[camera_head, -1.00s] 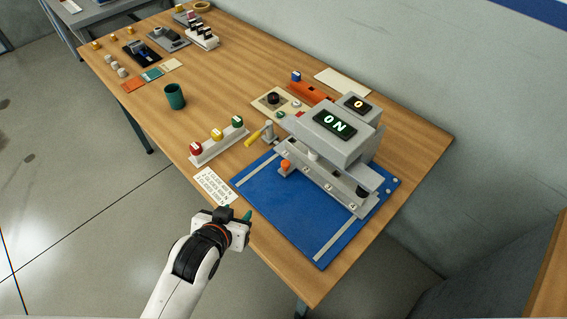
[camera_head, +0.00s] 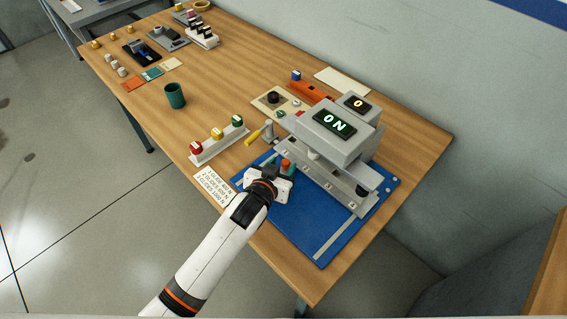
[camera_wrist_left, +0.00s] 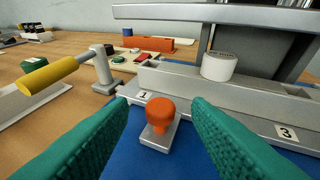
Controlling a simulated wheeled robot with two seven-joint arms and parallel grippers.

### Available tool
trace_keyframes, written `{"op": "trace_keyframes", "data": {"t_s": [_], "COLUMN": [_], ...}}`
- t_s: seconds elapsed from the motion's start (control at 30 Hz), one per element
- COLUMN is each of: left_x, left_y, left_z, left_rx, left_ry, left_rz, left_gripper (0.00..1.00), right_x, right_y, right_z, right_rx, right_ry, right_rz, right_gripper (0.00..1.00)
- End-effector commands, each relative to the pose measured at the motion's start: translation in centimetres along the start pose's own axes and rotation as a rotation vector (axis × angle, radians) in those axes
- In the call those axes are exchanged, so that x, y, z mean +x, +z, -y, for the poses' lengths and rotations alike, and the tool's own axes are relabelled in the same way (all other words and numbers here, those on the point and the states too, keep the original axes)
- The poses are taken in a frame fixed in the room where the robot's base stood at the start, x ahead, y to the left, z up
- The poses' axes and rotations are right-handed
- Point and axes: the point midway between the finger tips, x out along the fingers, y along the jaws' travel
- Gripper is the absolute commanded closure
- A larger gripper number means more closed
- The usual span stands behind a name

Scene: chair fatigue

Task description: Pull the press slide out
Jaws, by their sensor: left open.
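The grey press (camera_head: 338,133) stands on a blue base plate (camera_head: 318,222), and its display reads "ON". The slide's orange knob (camera_head: 286,163) sits on a small grey tab at the front of the press's numbered rail (camera_head: 336,188). In the left wrist view the orange knob (camera_wrist_left: 160,113) stands upright between the two green fingers, near the label "1". My left gripper (camera_head: 281,167) is open around the knob, with a gap visible on both sides. A white cylinder (camera_wrist_left: 219,66) sits above the rail. My right gripper is in neither view.
A yellow-handled lever (camera_head: 254,138) stands left of the press. A rack with red, yellow and green knobs (camera_head: 218,143), a printed card (camera_head: 214,186) and a green cup (camera_head: 175,96) lie further left. The front right of the blue plate is bare.

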Motion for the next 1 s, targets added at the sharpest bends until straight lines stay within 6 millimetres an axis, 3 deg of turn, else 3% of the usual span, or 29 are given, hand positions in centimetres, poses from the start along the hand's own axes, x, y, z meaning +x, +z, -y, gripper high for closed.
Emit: {"op": "trace_keyframes", "data": {"t_s": [0.2,0.47,0.53,0.77,1.0], "left_x": [1.6,1.8,1.8,1.7,1.3], "left_y": [0.0,0.0,0.0,0.0,-0.1], "left_z": [0.0,0.0,0.0,0.0,-0.2], "left_rx": [-0.001,-0.001,-0.001,-0.001,-0.001], "left_ry": [-0.001,-0.001,-0.001,-0.001,0.000], "left_rz": [0.001,0.000,0.000,0.000,-0.002], "left_gripper": [0.55,0.55,0.62,1.00,1.00], "right_x": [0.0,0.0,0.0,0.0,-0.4], "right_y": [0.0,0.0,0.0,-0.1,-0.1], "right_z": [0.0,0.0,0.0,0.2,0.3], "right_rx": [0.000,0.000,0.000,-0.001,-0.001], "right_ry": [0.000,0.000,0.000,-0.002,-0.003], "right_rz": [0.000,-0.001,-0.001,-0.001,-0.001], "right_gripper": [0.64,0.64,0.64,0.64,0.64]}}
